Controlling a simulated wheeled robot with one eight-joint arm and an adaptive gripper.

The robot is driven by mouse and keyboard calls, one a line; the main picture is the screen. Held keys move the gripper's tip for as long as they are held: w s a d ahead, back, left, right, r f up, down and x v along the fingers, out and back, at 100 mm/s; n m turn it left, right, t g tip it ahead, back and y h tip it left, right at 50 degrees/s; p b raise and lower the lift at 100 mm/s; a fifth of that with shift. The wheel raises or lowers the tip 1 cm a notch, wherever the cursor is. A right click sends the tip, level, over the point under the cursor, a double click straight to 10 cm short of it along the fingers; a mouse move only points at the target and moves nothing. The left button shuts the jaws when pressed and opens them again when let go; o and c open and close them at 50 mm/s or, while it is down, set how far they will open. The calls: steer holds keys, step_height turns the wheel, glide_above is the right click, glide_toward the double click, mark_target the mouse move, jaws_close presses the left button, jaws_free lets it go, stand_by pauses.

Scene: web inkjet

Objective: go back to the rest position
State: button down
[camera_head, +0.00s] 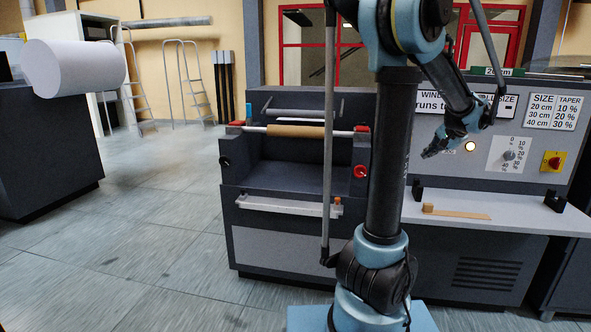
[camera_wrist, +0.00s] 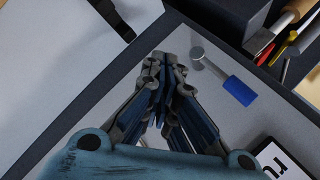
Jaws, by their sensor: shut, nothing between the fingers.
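My gripper (camera_head: 434,152) hangs at the end of my bent arm in the head view, in front of the grey control panel (camera_head: 470,175) and above the light shelf (camera_head: 500,216). In the wrist view my gripper (camera_wrist: 165,62) has its fingers together with nothing between them. It is above a grey surface (camera_wrist: 255,120). A tool with a blue handle and a metal head (camera_wrist: 238,90) lies to the right of the fingertips there. The gripper looks apart from it.
A wooden piece (camera_head: 455,213) lies on the shelf between black brackets. The winding machine (camera_head: 290,205) stands left of the shelf. A dark cabinet with a white roll (camera_head: 75,68) is at the far left. Tiled floor (camera_head: 150,235) between is clear. A tool holder shows in the wrist view (camera_wrist: 258,38).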

steer(key=s+a+f+n+g, duration=0.25)
steer(key=s+a, duration=0.25)
steer(key=a, duration=0.7)
steer(key=s+a+f+n+g, duration=0.1)
steer(key=s+a+f+n, duration=0.3)
steer(key=a, duration=0.8)
steer(key=s+a+f+n+g+h, duration=0.1)
steer(key=s+a+f, duration=0.3)
steer(key=s, duration=0.6)
steer(key=s+a+f+n+g+h, duration=0.1)
steer(key=s+a+f+n, duration=0.3)
steer(key=s+f, duration=0.3)
steer(key=s+a, duration=0.1)
steer(key=s, duration=0.2)
steer(key=shift+a+f, duration=0.15)
steer(key=shift+a, duration=0.05)
steer(key=shift+s+n+g, duration=0.1)
steer(key=shift+n+g, duration=0.15)
steer(key=shift+w+f, duration=0.2)
steer(key=shift+w, duration=0.2)
